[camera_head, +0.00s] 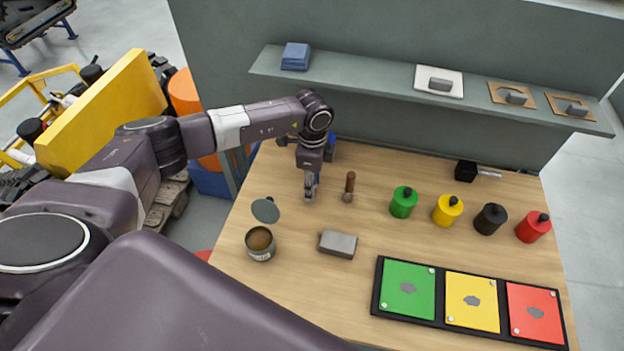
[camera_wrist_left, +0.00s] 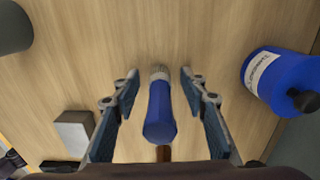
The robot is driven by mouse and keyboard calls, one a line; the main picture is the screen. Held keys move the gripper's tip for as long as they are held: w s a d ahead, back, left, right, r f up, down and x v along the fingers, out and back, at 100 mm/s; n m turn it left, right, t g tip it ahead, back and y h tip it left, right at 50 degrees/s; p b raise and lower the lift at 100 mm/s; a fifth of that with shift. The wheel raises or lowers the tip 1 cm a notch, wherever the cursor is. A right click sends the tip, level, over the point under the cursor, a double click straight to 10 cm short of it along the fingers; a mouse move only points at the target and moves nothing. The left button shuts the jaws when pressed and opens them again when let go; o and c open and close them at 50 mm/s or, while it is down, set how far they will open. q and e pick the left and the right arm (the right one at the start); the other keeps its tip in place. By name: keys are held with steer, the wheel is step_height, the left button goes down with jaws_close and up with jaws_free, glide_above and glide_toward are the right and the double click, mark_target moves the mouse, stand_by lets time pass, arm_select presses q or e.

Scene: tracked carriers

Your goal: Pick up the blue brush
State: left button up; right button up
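The blue brush (camera_wrist_left: 158,112) shows in the left wrist view, its blue handle toward the camera and a pale grey end (camera_wrist_left: 160,73) at the far side. My left gripper (camera_wrist_left: 159,86) is open, with one finger on each side of the brush and a visible gap to both. In the head view my left gripper (camera_head: 311,190) points down over the left part of the wooden table (camera_head: 290,220). Only a sliver of blue shows beside it there; the rest of the brush is hidden. My right gripper is in neither view.
A blue canister (camera_wrist_left: 275,82) stands close to the right in the wrist view. A brown-handled tool (camera_head: 349,187) stands just right of the gripper. A grey block (camera_head: 338,243), an open can (camera_head: 260,243) and several coloured canisters are on the table.

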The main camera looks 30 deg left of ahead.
arm_select(q)
jaws_close()
step_height(320, 180, up, 20)
steer(key=b, duration=0.4)
stand_by(0.4)
